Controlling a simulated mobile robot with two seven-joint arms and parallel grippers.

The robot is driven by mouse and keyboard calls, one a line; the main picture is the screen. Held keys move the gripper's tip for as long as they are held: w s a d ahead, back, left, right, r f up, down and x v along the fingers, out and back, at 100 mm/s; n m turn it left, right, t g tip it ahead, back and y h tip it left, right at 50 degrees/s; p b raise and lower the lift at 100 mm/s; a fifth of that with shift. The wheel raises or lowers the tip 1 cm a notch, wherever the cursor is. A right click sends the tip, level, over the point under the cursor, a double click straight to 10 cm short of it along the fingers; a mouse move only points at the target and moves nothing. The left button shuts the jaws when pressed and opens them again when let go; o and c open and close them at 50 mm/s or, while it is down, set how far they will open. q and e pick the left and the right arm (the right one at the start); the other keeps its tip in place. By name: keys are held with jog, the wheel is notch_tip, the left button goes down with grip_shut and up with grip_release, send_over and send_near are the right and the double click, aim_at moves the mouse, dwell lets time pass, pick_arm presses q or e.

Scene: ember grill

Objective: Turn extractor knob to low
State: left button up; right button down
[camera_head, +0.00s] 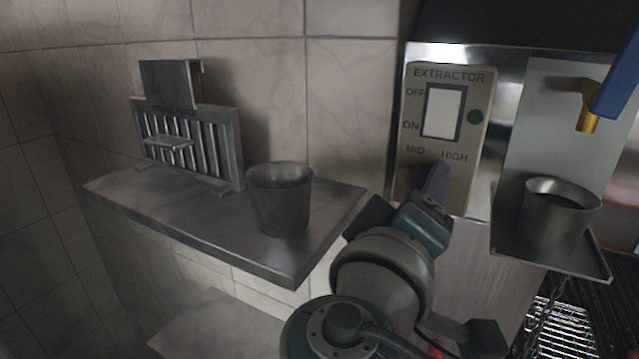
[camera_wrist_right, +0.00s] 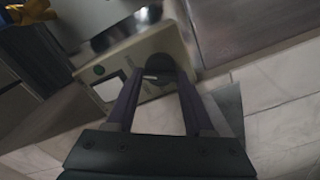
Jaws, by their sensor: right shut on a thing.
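The extractor panel (camera_head: 482,92) is a beige plate on the wall, right of centre in the head view. It carries a white rocker switch (camera_head: 441,110) beside OFF and ON, a green round light (camera_head: 475,117), and the labels MID and HIGH. My right gripper (camera_head: 437,183) reaches the lower part of the panel and covers the knob there in the head view. In the right wrist view the dark round knob (camera_wrist_right: 158,66) lies between the fingertips, and the gripper is shut on it. A pale mark shows on the knob. The LOW label is hidden. My left gripper is not in view.
A grey shelf (camera_head: 152,201) at left holds a metal cup (camera_head: 280,200) and a slotted metal rack (camera_head: 225,140). At right, a metal pot (camera_head: 560,215) stands on a bracket below a brass tap (camera_head: 587,105) with a blue part. A grill (camera_head: 560,325) is at lower right.

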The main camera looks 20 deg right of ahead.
jog(key=shift+n, duration=0.4)
jog(key=n, duration=0.7)
jog(key=n+p, duration=0.1)
jog(key=n, duration=1.5)
jog(key=shift+s+d+f, duration=0.1)
jog(key=shift+s+f, duration=0.05)
jog(key=shift+f, duration=0.15)
dwell(0.3)
jog(key=shift+c, duration=1.4)
grip_release()
